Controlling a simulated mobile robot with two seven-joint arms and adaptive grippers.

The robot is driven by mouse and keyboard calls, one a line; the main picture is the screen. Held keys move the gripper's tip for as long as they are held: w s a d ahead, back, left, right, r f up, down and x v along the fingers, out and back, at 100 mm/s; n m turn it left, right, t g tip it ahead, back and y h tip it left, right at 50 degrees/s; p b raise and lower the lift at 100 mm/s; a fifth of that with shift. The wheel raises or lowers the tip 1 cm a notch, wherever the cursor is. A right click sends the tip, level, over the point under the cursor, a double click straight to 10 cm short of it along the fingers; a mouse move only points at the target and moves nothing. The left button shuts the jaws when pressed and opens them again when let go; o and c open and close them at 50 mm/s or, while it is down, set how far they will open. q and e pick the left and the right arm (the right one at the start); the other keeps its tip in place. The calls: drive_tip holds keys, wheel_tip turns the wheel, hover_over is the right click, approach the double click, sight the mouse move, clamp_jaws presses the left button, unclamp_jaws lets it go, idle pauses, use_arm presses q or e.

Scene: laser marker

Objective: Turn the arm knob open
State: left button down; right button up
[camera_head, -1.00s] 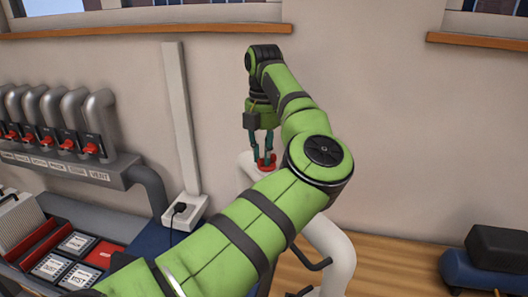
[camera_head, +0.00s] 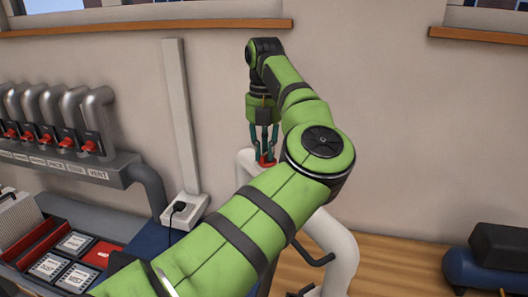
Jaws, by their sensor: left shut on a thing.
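The red knob (camera_head: 266,164) sits on top of the white extraction arm (camera_head: 341,255), which stands behind my green arm. My left gripper (camera_head: 265,152) points straight down over the knob. Its fingers are shut on the knob, one on each side. My forearm hides part of the white arm below the knob. My right gripper is not in view.
A row of grey pipes with red valve handles (camera_head: 88,147) is on the wall at left. Below are a bench with labelled cards (camera_head: 76,243) and a power socket (camera_head: 184,212). A dark blue tank (camera_head: 484,272) is on the floor at right.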

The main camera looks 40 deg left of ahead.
use_arm(q)
drive_tip(key=n, duration=0.6)
drive_tip(key=shift+d, duration=0.25)
drive_tip(key=n, duration=0.6)
drive_tip(key=shift+d, duration=0.15)
drive_tip(key=shift+n, duration=0.4)
drive_tip(key=c, duration=1.1)
unclamp_jaws()
drive_tip(key=shift+w, duration=0.1)
drive_tip(key=shift+c, duration=0.2)
wheel_tip(320, 180, up, 12)
